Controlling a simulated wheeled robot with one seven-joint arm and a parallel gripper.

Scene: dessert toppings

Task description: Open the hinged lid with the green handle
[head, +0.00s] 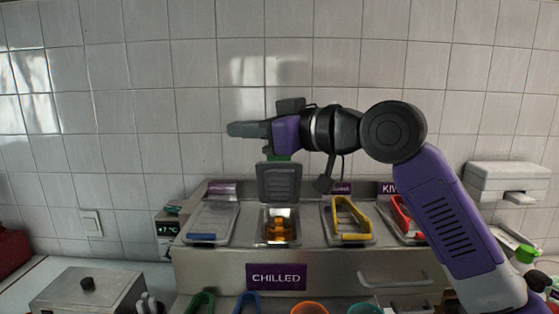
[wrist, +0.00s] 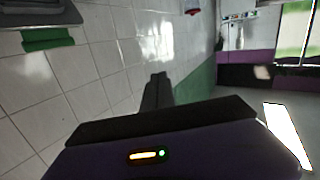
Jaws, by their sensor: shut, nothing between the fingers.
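The hinged lid (head: 279,183) stands upright, raised over a well with amber contents (head: 281,230) in the chilled unit. Its green handle (head: 279,158) is at the top edge of the lid, just under my gripper. In the wrist view the green handle (wrist: 48,39) and part of the dark lid (wrist: 35,13) show at the upper left, apart from the fingers. My gripper (head: 232,129) is shut and empty, pointing left above the lid. Its closed fingers also show in the wrist view (wrist: 157,80).
A closed clear lid with a blue handle (head: 202,237) is left of the open well. Lids with yellow (head: 350,219) and red (head: 402,215) handles are to the right. Colored tongs and cups line the front edge. The tiled wall (head: 130,100) stands behind.

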